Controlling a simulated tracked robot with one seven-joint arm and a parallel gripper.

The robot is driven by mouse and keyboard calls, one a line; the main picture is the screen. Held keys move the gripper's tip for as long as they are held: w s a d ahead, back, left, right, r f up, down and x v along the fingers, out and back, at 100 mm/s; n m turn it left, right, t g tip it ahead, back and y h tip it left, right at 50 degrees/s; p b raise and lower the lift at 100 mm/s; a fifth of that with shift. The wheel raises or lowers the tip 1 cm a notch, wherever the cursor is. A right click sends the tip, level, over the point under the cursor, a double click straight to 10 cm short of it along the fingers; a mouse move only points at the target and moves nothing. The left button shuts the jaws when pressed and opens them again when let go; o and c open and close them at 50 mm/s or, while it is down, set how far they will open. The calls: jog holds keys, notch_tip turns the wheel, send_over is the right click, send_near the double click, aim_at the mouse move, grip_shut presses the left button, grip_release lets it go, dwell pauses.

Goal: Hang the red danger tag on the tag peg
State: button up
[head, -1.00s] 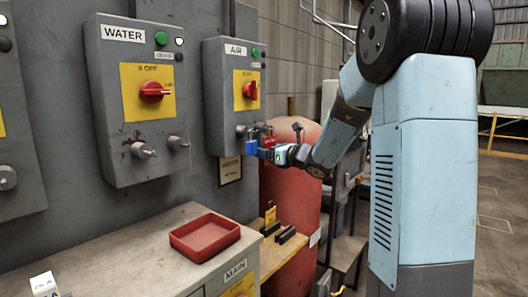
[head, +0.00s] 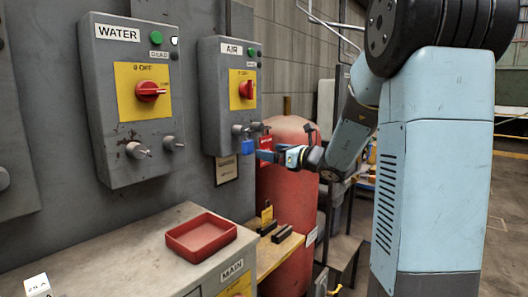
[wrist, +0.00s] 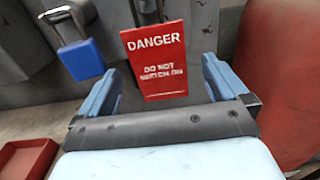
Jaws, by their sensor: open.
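The red danger tag (head: 265,142) hangs upright below the AIR box, at the right of its two pegs. In the wrist view the tag (wrist: 155,60) faces me, its lettering readable; its top edge meets a dark metal peg (wrist: 148,10). A blue padlock (head: 247,147) hangs from the left peg, and also shows in the wrist view (wrist: 80,58). My gripper (head: 265,156) is open just in front of and below the tag. In the wrist view its blue fingers stand on either side of the tag with visible gaps, not touching it. How the tag's hole sits on the peg is hidden.
The grey AIR box (head: 212,100) and WATER box (head: 105,150) are on the wall at the left. A red tank (head: 285,190) stands close behind my gripper. A red tray (head: 190,250) lies on the bench below.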

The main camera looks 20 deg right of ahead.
jog(key=v, duration=0.9)
jog(key=s+a+f+n+g+h, duration=0.1)
jog(key=s+a+f+n+g, duration=0.3)
jog(key=s+a+n+g, duration=0.75)
jog(key=s+d+f+n+t+h, duration=0.1)
jog(key=s+d+n+h, duration=0.3)
jog(key=s+n+h, duration=0.5)
jog(key=s+n+t, duration=0.1)
jog(key=s+n, duration=0.6)
jog(key=n, duration=0.1)
jog(key=shift+s+d+h, duration=0.15)
jog(key=shift+d+h, duration=0.05)
jog(key=shift+h, duration=0.1)
jog(key=shift+f+t, duration=0.15)
jog(key=shift+t, duration=0.1)
dwell(1.7)
